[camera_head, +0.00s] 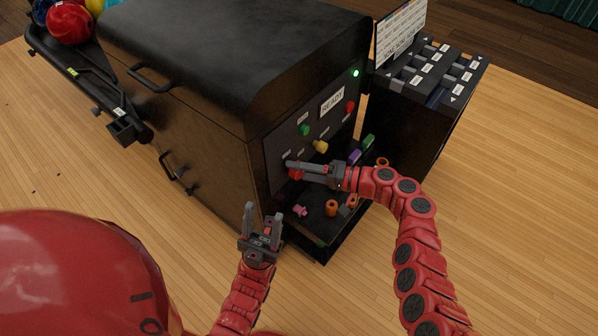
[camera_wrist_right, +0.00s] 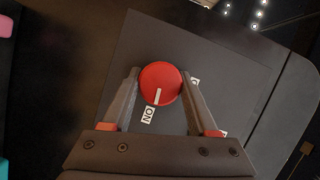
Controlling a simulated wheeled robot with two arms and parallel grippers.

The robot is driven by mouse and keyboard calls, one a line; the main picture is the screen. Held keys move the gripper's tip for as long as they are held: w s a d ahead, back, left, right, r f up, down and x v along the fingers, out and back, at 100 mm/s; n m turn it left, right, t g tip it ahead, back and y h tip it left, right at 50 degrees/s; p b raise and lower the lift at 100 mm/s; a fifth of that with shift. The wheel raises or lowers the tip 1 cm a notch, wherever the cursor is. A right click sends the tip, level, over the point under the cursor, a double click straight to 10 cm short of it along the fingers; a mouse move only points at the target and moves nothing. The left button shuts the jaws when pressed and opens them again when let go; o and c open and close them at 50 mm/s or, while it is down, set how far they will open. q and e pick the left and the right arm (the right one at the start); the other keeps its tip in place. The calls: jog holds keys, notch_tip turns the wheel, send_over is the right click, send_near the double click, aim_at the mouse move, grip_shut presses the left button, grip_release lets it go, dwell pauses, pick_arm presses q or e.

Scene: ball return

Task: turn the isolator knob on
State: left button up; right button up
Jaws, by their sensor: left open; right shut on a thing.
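The isolator knob is a round red knob (camera_wrist_right: 160,82) with a white pointer line on a dark grey panel. In the right wrist view its pointer is aimed at the small white ON label (camera_wrist_right: 148,115). My right gripper (camera_wrist_right: 160,90) has its two fingers on either side of the knob, shut on it. In the head view the knob (camera_head: 294,175) shows small at the lower left of the panel, partly hidden by my right gripper (camera_head: 292,167). My left gripper (camera_head: 263,215) is open and empty, in front of the machine, below the panel.
The black machine (camera_head: 220,50) has a READY sign (camera_head: 332,100), a lit green lamp (camera_head: 355,73), a green button (camera_head: 305,130), a yellow knob (camera_head: 320,146) and a red button (camera_head: 350,106). A low tray beneath holds small coloured parts. A slotted black cabinet (camera_head: 410,120) stands to the right.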

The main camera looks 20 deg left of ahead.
jog(key=shift+m, duration=0.5)
jog(key=shift+y+b, duration=0.3)
jog(key=o, duration=1.4)
jog(key=shift+c, duration=0.2)
jog(key=shift+d, duration=0.15)
jog(key=shift+d+r, duration=0.1)
jog(key=shift+d, duration=0.25)
jog(key=d+p, duration=0.3)
jog(key=d, duration=1.3)
jog(key=shift+w+d+r, duration=0.25)
jog(key=shift+w+r, duration=0.1)
jog(key=shift+w, duration=0.05)
